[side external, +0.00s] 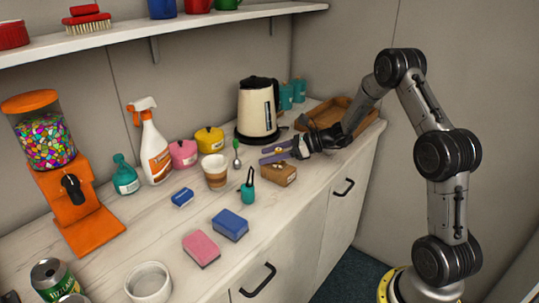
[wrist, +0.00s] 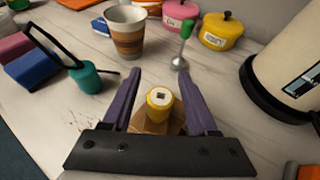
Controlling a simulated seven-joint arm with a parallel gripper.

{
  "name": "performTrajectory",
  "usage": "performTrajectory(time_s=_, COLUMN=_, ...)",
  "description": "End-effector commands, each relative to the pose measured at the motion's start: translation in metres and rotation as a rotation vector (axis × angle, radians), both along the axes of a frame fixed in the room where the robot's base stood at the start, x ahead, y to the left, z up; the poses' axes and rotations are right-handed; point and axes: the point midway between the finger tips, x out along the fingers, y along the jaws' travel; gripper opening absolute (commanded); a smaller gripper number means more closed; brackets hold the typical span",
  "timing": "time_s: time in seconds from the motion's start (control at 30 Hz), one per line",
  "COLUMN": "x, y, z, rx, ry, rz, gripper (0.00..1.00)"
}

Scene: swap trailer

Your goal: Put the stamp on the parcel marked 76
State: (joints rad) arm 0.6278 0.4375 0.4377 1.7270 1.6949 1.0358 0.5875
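My gripper (wrist: 158,72) is open above a brown parcel (side external: 279,175), its two purple fingers spread. The parcel also shows partly between and below the fingers in the wrist view (wrist: 152,126). A short yellow cylinder with a white top and a dark square mark (wrist: 159,98) sits between the fingers, with a gap on both sides. It appears to stand on the parcel and may be the stamp; I cannot tell for sure. In the side view the fingers mostly hide it. No number 76 is legible on the parcel.
A paper cup (side external: 215,170), a green-topped stemmed tool (side external: 237,154) and a teal object with a black handle (side external: 248,189) stand nearby. A cream kettle (side external: 257,108) stands behind, a wooden tray (side external: 324,118) to the right. Sponges (side external: 230,224) lie in front.

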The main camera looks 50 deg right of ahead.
Motion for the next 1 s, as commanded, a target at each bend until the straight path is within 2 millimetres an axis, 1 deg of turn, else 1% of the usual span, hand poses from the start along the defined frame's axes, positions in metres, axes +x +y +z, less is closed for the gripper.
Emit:
performTrajectory(time_s=0.17, x=0.0, y=0.0, z=0.001, rx=0.0, ry=0.0, rz=0.0, gripper=0.59)
performTrajectory(time_s=0.27, x=0.0, y=0.0, z=0.005, rx=-0.001, ry=-0.002, rz=-0.001, gripper=0.59)
performTrajectory(time_s=0.33, x=-0.006, y=-0.005, z=0.007, rx=-0.001, ry=-0.002, rz=-0.004, gripper=0.59)
performTrajectory(time_s=0.47, x=-0.024, y=-0.016, z=0.016, rx=-0.001, ry=-0.002, rz=-0.005, gripper=0.59)
performTrajectory(time_s=0.6, x=-0.048, y=-0.031, z=0.027, rx=-0.002, ry=-0.001, rz=-0.006, gripper=0.59)
performTrajectory(time_s=0.8, x=-0.076, y=-0.048, z=0.041, rx=-0.001, ry=-0.002, rz=-0.004, gripper=0.59)
performTrajectory(time_s=1.0, x=-0.092, y=-0.056, z=0.048, rx=0.0, ry=0.0, rz=0.0, gripper=0.59)
